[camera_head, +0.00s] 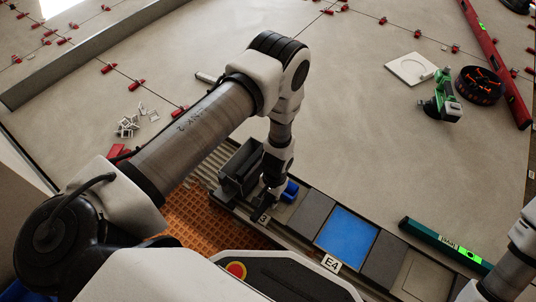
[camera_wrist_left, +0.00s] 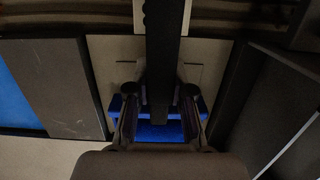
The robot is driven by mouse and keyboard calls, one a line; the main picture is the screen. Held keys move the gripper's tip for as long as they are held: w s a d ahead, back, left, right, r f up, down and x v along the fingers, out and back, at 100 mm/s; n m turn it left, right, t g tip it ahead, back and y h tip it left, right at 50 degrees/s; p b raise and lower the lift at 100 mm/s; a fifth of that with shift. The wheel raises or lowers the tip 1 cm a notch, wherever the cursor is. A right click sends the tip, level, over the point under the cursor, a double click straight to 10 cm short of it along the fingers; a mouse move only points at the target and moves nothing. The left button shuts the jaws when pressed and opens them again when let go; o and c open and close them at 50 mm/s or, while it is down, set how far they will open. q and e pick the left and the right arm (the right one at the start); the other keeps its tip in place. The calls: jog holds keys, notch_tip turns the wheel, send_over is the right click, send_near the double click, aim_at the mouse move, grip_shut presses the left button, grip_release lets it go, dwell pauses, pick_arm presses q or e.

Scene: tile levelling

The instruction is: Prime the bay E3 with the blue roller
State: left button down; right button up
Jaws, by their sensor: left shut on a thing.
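My left gripper (camera_head: 274,187) is shut on the blue roller (camera_head: 290,190), holding it by its dark handle. In the left wrist view the blue roller (camera_wrist_left: 158,131) lies across between the fingertips (camera_wrist_left: 158,95). It is over the light, unpainted surface of bay E3 (camera_wrist_left: 110,55). Whether the roller touches that surface cannot be told. The E3 label (camera_head: 263,217) is partly covered by my gripper. My right gripper is out of the picture; only part of that arm shows at the lower right.
Bay E4 (camera_head: 347,238) beside it is blue, with grey slabs either side. A dark open box (camera_head: 240,168) stands left of my gripper. A green level (camera_head: 445,245) lies right. An orange grid (camera_head: 215,215) lies in front.

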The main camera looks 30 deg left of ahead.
pick_arm(q)
jog(key=shift+w, duration=0.6)
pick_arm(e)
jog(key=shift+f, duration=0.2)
pick_arm(q)
jog(key=shift+r, duration=0.15)
notch_tip(320, 180, up, 8)
jog(key=p, duration=0.7)
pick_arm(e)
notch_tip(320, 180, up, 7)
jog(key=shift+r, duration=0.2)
